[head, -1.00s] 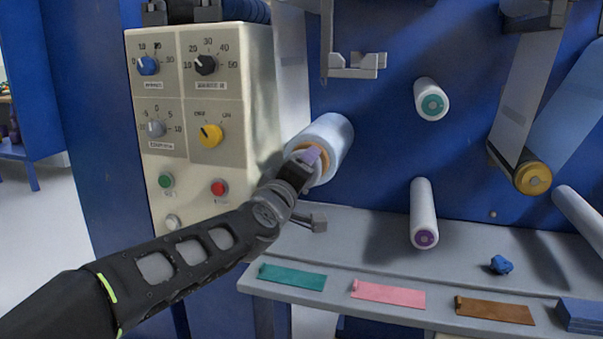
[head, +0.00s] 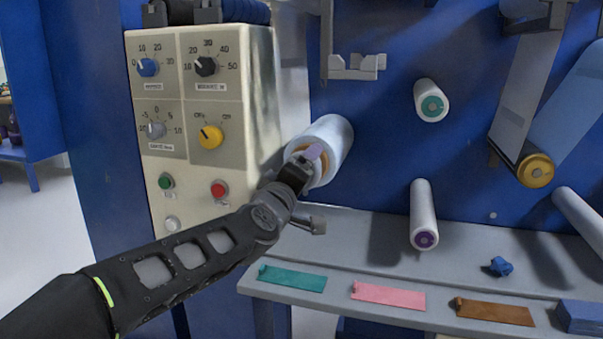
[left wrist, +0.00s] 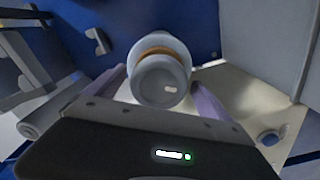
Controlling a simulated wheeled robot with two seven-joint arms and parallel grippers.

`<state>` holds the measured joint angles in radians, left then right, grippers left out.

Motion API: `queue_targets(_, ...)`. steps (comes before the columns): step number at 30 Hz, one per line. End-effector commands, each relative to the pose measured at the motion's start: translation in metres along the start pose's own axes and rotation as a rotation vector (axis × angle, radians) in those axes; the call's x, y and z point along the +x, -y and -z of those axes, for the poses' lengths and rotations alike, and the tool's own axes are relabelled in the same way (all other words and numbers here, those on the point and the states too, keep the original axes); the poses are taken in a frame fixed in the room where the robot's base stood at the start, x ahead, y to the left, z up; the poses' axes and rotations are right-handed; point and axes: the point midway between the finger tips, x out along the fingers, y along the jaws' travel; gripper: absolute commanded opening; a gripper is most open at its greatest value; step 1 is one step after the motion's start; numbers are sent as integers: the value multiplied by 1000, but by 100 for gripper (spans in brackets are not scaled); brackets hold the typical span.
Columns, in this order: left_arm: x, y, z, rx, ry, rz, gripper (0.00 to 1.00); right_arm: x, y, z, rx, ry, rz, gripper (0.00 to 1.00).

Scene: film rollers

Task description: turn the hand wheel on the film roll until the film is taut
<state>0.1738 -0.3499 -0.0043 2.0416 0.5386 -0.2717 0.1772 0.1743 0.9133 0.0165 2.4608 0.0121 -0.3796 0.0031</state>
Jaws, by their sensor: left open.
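The white film roll (head: 337,135) sticks out from the blue panel, right of the control box. Its grey hand wheel (left wrist: 158,80) shows in the left wrist view, with an orange-brown ring behind it. In the head view my arm and gripper largely hide the wheel. My left gripper (head: 314,154) is at the roll's front end. In the left wrist view its two purple fingers stand open on either side of the wheel, with the wheel between them; I cannot tell if either finger touches it. My right gripper is not in view.
The control box (head: 240,105) with knobs and buttons stands close left of the roll. Other rollers, one green-ended (head: 431,103) and one purple-ended (head: 423,215), stick out to the right. Below, a grey shelf (head: 360,235) holds coloured strips and a blue knob (head: 501,266).

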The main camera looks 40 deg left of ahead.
Motion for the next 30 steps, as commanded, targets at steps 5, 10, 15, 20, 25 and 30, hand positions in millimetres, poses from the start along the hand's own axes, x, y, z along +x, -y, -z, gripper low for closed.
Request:
queue_targets(5, -21, -3, 2, 0, -1, -2, 93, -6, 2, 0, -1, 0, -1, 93)
queue_targets(10, -50, -3, 2, 0, -2, -2, 93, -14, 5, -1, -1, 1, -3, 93)
queue_targets(15, -70, -2, 2, -1, -2, -1, 93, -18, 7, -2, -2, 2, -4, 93)
queue_targets(20, -75, 0, 0, 0, 0, 0, 93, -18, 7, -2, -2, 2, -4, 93)
queue_targets(25, -75, 0, 0, 0, 0, 0, 93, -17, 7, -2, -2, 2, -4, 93)
queue_targets(30, -75, 0, 0, 0, 0, 0, 93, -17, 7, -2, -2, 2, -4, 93)
